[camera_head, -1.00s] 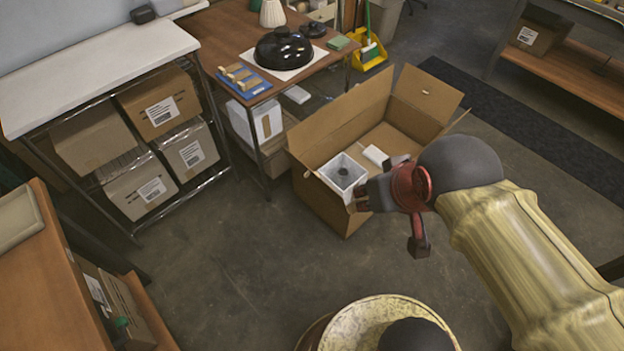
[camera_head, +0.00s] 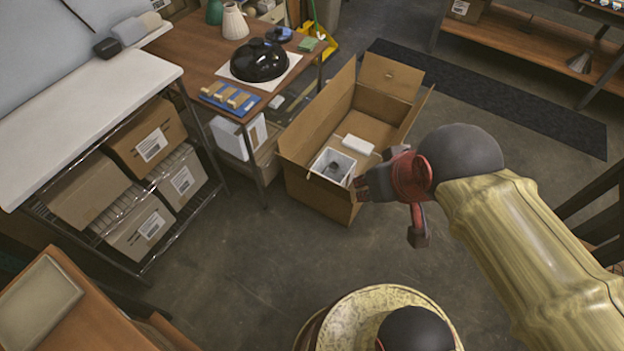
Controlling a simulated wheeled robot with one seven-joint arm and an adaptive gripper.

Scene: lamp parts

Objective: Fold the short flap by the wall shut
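An open cardboard box (camera_head: 325,205) stands on the floor beside the wooden table. The short flap (camera_head: 390,76) at its far end stands up, unfolded, with a small pale mark on it. A long flap (camera_head: 318,118) stands up on the table side, and the right-hand flap (camera_head: 418,112) leans outward. Inside are a white open-topped container (camera_head: 331,166) with a dark item in it and a white block (camera_head: 358,145). My gripper (camera_head: 364,188) is at the box's near right edge, well away from the far flap. Its fingertips are small and dark, so its opening is unclear.
The wooden table (camera_head: 190,50) holds a black lamp shade (camera_head: 259,61) and a blue tray (camera_head: 231,98). A shelf with cartons (camera_head: 147,140) stands at left. A dark mat (camera_head: 490,97) lies beyond the box. Floor in front of the box is clear.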

